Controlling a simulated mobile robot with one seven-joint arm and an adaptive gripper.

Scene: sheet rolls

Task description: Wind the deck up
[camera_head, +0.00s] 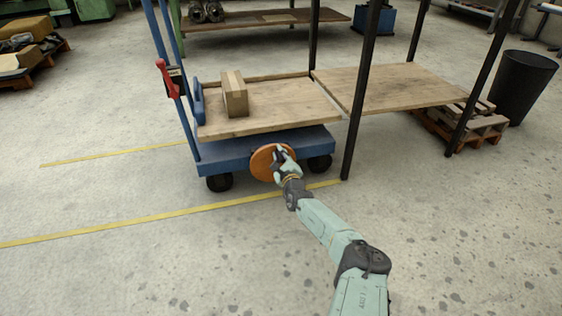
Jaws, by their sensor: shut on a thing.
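A blue wheeled cart (225,152) carries a wooden deck (285,106) with a cardboard box (235,93) near its left end. An orange round handwheel (261,163) is on the front side of the cart's blue base, below the deck. My gripper (280,157) is at the right part of the handwheel and shut on it. My fingers hide part of the wheel, and the exact grip point is too small to see. A red lever (166,79) is on the blue post at the left.
A wooden table top (395,88) on dark posts adjoins the deck's right end, looking close to level with it. A black bin (524,86) and wooden pallets (478,124) stand at the right. Yellow lines (150,218) mark the floor. The front floor is clear.

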